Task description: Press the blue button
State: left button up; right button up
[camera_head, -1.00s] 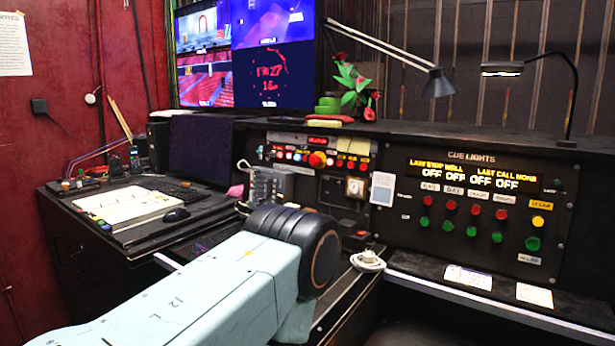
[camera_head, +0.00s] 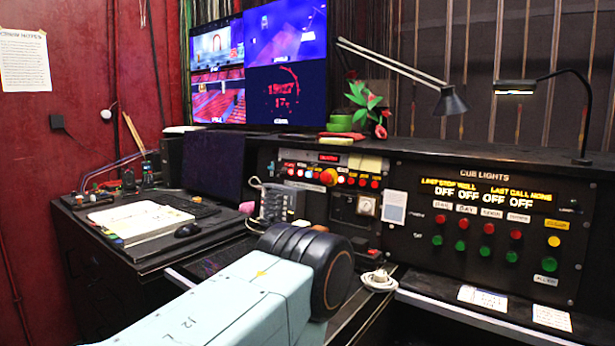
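A cue lights panel (camera_head: 480,274) on the right carries a row of red buttons, a row of green buttons and a yellow button (camera_head: 554,241). I see no clearly blue button on it. A second panel (camera_head: 310,206) left of it has small lit red and white buttons and a larger red knob (camera_head: 328,177). Its buttons are too small to tell whether one is blue. My pale blue arm link and its dark round joint come in from the bottom and cover part of the desk front. Neither gripper is in view.
A white coiled item (camera_head: 378,281) lies on the ledge below the panels. Two lamps, one arched (camera_head: 585,100), stand above the desk. Paper cards (camera_head: 482,299) lie at right.

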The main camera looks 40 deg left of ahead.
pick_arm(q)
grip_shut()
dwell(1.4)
